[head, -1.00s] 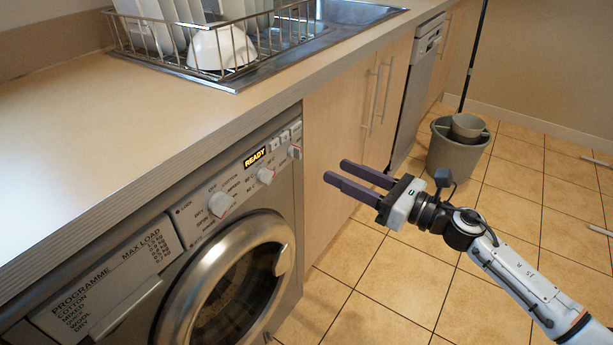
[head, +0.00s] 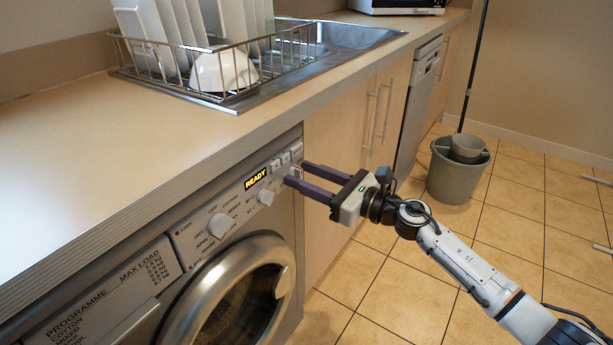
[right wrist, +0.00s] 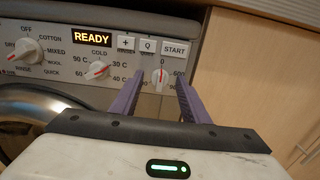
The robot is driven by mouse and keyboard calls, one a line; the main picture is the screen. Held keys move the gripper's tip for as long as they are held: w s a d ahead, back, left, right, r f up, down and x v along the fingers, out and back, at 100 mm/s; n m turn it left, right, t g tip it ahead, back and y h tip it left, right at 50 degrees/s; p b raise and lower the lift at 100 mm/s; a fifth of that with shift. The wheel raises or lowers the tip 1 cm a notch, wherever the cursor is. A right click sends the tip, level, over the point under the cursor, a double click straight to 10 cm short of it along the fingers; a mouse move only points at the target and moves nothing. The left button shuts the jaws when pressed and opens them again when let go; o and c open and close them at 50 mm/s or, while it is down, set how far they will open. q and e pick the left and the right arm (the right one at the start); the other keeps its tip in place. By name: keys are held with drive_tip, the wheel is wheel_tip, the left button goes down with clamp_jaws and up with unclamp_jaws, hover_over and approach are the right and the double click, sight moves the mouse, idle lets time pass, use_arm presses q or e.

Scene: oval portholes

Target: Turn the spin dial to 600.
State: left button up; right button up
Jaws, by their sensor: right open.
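The spin dial (right wrist: 161,77) is a small white knob with a red pointer at the right end of the washing machine panel. In the right wrist view its pointer is upward, at the 0 mark, and the 600 label is to its upper right. In the head view the dial (head: 295,172) is partly hidden by my fingers. My right gripper (head: 298,173) is open at the panel, with one dark finger on each side of the dial; I cannot tell whether they touch it. My left gripper is out of view.
Left of the dial are the temperature dial (right wrist: 97,71), the programme dial (right wrist: 26,49) and a READY display (right wrist: 92,37). Buttons, including START (right wrist: 174,48), sit just above. The worktop (head: 110,150) overhangs the panel. A bucket (head: 455,177) stands on the floor behind.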

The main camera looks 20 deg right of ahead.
drive_tip(key=c, duration=1.1)
drive_tip(key=shift+o, duration=0.2)
